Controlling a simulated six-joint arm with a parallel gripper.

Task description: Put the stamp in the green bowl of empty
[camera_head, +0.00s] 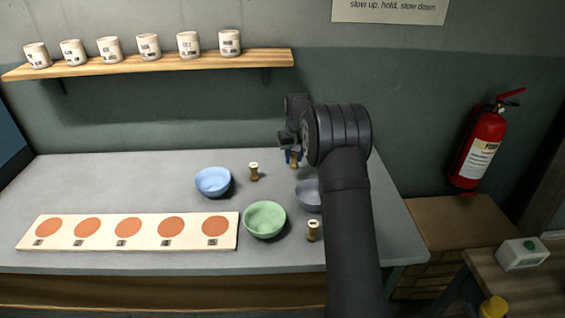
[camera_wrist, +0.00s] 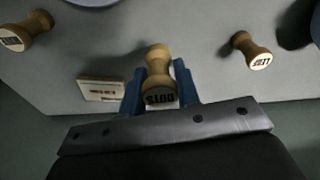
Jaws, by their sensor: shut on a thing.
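The green bowl (camera_head: 264,219) stands on the grey table, right of the tile board, and looks empty. My gripper (camera_head: 291,157) is at the back right of the table, well behind the green bowl. In the wrist view its blue fingers (camera_wrist: 160,84) are shut on a wooden stamp (camera_wrist: 157,60) with dark lettering on its end; I cannot read the letters surely. This stamp (camera_head: 295,163) shows small in the head view. I cannot tell whether it is clear of the table. Two other wooden stamps stand on the table, one behind the green bowl (camera_head: 254,172) and one to its right (camera_head: 312,231).
A blue bowl (camera_head: 213,182) stands behind left of the green one. A grey-blue bowl (camera_head: 307,195) is partly hidden by my arm. A board with orange discs (camera_head: 128,239) lies at the left. A small printed card (camera_wrist: 102,90) lies beside my gripper. Cups line the shelf (camera_head: 150,64).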

